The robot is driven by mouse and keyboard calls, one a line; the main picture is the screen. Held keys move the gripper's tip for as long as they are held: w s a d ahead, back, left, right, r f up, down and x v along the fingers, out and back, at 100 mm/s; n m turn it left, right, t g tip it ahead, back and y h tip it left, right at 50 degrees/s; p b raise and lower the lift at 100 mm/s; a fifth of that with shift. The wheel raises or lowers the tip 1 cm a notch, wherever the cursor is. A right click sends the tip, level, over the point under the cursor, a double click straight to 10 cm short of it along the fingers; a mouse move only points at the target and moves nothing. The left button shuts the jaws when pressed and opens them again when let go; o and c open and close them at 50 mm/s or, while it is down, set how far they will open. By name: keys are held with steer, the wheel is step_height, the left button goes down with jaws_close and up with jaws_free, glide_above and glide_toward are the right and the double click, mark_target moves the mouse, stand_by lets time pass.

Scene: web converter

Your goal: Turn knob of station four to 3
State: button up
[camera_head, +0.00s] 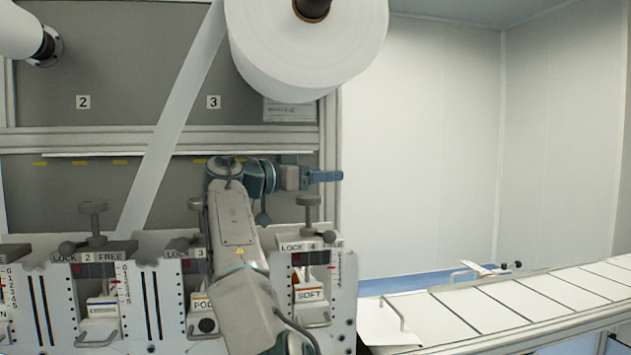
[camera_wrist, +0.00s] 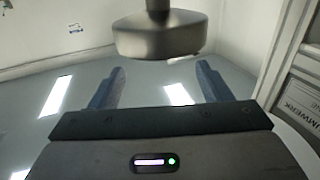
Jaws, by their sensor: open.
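The station four unit (camera_head: 341,300) stands at the right end of the row, with a "LOCK 4 FREE" label and a "SOFT" tag. Its grey knob (camera_head: 308,200) is a flat round head on an upright stem. A small number scale (camera_head: 334,262) with a red mark is on its front; the reading is too small to tell. My gripper (camera_head: 328,176) is just above the knob in the head view, its blue fingers pointing right. In the wrist view a grey knob head (camera_wrist: 160,38) is ahead of my open gripper (camera_wrist: 160,72), centred between the fingers and apart from them.
A large white roll (camera_head: 300,50) hangs above. A white web (camera_head: 170,120) runs down to the left. The station two knob (camera_head: 93,210) stands farther left. A conveyor (camera_head: 500,305) is on the right. A frame post (camera_head: 331,130) stands close to my gripper.

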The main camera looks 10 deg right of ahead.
steer(key=s+d+r, duration=0.6)
steer(key=d, duration=0.3)
steer(key=shift+b, duration=0.4)
steer(key=shift+d, duration=0.1)
